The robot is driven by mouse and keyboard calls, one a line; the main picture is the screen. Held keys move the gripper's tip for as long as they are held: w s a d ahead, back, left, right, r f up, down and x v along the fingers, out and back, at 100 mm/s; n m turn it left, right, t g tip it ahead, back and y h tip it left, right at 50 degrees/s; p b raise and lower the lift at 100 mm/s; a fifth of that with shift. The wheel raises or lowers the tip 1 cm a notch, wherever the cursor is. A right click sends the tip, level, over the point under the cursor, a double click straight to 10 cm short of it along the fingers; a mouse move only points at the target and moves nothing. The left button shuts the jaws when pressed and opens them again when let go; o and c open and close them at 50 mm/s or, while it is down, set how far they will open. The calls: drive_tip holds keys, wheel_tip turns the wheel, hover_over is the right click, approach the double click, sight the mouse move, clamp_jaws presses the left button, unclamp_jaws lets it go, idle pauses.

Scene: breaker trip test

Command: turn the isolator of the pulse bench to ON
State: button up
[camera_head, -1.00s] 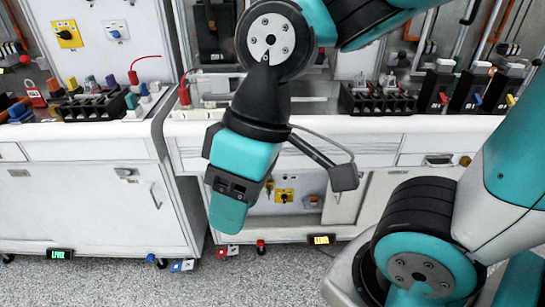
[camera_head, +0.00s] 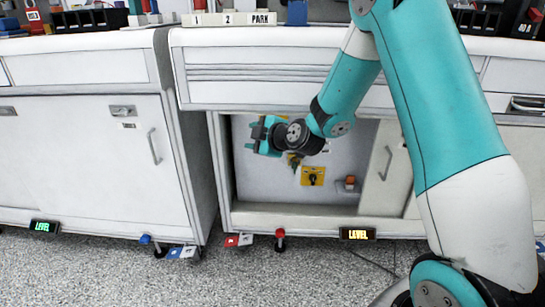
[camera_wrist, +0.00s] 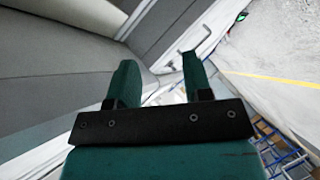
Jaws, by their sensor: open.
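A yellow plate with a black rotary knob (camera_head: 312,176), which looks like an isolator, is on the grey back panel inside the open bay of the right bench (camera_head: 340,90). Its ON/OFF marking is too small to read, and I cannot tell which bench is the pulse bench. My gripper (camera_head: 254,136) is at the open bay, up and left of the knob, pointing left. A second small yellow part (camera_head: 293,163) is mostly hidden behind my wrist. In the wrist view my gripper (camera_wrist: 160,75) is open, with nothing between its fingers; no isolator shows there.
An orange-and-grey switch (camera_head: 349,183) is right of the knob. A sliding door (camera_head: 388,165) closes the bay's right side. The left bench (camera_head: 85,160) stands close by. A red-knobbed caster (camera_head: 280,238) and an amber LEVEL display (camera_head: 357,233) are below. The floor in front is open.

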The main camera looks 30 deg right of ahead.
drive_tip(key=w+d+f+n+t+h+b, duration=0.1)
drive_tip(key=w+d+f+t+h+b, duration=0.15)
drive_tip(key=d+f, duration=0.3)
drive_tip(key=w+d+f+t+h+b, duration=0.1)
drive_tip(key=d+f+h, duration=0.35)
drive_tip(key=d, duration=0.25)
drive_tip(key=shift+n, duration=0.3)
drive_tip(key=x, duration=0.5)
drive_tip(key=p+x, duration=0.1)
drive_tip(key=x, duration=0.4)
drive_tip(key=d+x, duration=0.1)
drive_tip(key=x, duration=0.5)
drive_tip(key=shift+s+p, duration=0.15)
drive_tip(key=shift+p, duration=0.2)
drive_tip(key=shift+w+d+r, duration=0.1)
drive_tip(key=shift+w+r, duration=0.05)
drive_tip(key=shift+w, duration=0.4)
drive_tip(key=shift+c, duration=0.4)
clamp_jaws()
